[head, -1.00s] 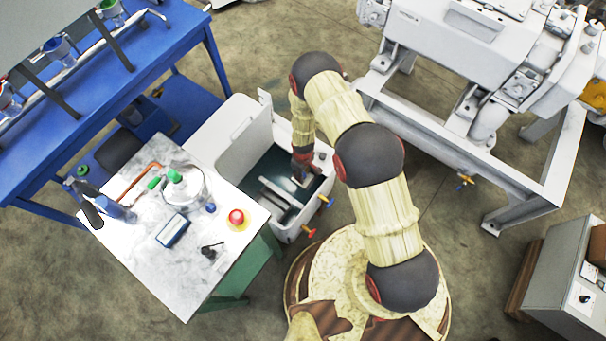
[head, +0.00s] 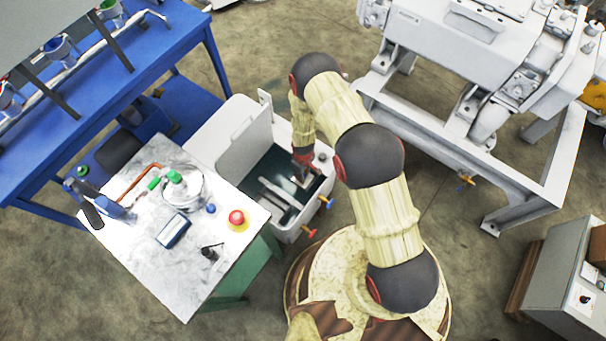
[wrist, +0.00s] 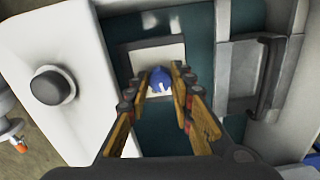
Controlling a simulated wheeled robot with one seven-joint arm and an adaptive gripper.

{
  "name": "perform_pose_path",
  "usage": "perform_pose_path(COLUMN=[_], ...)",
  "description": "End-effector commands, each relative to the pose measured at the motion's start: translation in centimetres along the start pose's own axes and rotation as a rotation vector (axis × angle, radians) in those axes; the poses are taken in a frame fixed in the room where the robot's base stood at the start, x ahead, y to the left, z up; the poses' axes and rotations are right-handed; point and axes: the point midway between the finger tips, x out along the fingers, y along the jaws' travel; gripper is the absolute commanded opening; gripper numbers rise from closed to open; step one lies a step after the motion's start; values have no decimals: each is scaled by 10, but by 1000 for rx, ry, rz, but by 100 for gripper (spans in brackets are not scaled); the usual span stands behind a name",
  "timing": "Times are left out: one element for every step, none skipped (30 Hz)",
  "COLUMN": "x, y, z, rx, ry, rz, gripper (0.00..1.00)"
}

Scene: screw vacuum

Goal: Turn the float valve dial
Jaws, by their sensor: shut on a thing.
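The float valve dial (wrist: 159,78) is a small blue knob on a white square plate (wrist: 172,56) inside the tank. My gripper (wrist: 159,86) reaches down into the open white tank (head: 232,142), with one finger on each side of the dial, and is shut on it. In the head view my gripper (head: 302,163) is at the tank's right side, where the dial cannot be made out.
A black round knob (wrist: 50,86) sits on the tank's white rim. A grey bracket (wrist: 240,75) stands inside the tank. A marble-topped table (head: 190,270) with an emergency button (head: 237,217) is to the left. A white machine frame (head: 430,115) is to the right.

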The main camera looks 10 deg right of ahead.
Motion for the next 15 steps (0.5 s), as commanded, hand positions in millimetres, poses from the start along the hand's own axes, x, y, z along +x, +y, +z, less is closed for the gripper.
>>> perform_pose_path(x=[0,0,0,0,0,0,0,0,0,0,0,0,0,0,0], y=[0,0,0,0,0,0,0,0,0,0,0,0,0,0,0], z=[0,0,0,0,0,0,0,0,0,0,0,0,0,0,0], rx=[15,26,45,59,77,102,121,142,171,191,213,241,262,282,308], ry=[0,0,0,0,0,0,-1,-1,0,0,0,0,0,-1,-1], rz=[0,0,0,0,0,0,0,0,0,0,0,0,0,0,0], gripper=[0,0,0,0,0,0,0,0,0,0,0,0,0,0,0])
